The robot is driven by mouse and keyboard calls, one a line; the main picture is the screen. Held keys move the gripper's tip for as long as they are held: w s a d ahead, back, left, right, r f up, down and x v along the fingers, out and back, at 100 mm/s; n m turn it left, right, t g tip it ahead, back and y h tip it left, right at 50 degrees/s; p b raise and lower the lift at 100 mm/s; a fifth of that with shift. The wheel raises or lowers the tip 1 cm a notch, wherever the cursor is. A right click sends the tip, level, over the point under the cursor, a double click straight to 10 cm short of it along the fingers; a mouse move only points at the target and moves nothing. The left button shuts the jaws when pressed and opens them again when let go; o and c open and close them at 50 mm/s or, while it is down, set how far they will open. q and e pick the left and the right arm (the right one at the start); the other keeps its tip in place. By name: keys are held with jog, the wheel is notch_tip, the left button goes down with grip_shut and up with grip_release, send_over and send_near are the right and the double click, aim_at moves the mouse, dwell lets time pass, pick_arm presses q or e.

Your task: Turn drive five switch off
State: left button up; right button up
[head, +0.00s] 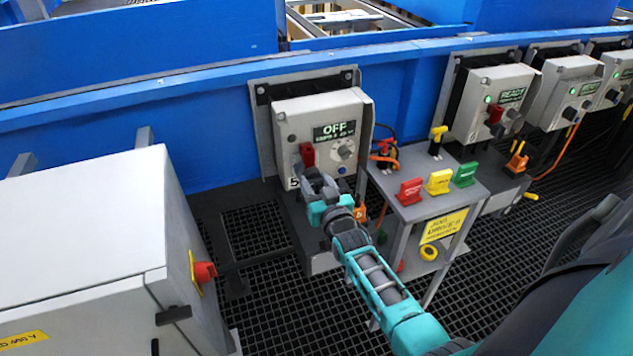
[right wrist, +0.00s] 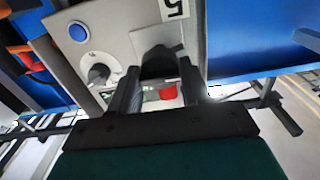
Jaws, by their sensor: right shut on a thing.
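The drive five box (head: 286,122) is a grey control box on the blue wall, marked with a 5. Its display (head: 334,131) reads OFF. A red switch handle (head: 308,153) stands out on its front, left of a round grey knob (head: 345,150). My right gripper (head: 318,184) is at the lower front of the box, just below the visible red of the handle. In the right wrist view its fingers (right wrist: 158,95) are shut on the switch handle, whose red part (right wrist: 168,92) shows between them. The fingers hide part of it. My left gripper is not in view.
A small grey stand (head: 440,207) with red, yellow and green tags is right of the box. More drive boxes (head: 492,85) line the wall at right; the nearest reads READY. A large grey cabinet (head: 90,225) with a red knob (head: 204,271) is at left. Grating (head: 262,225) covers the floor.

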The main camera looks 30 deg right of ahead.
jog(key=shift+f+n, duration=0.1)
jog(key=shift+n, duration=0.3)
jog(key=o, duration=1)
jog(key=shift+o, duration=0.2)
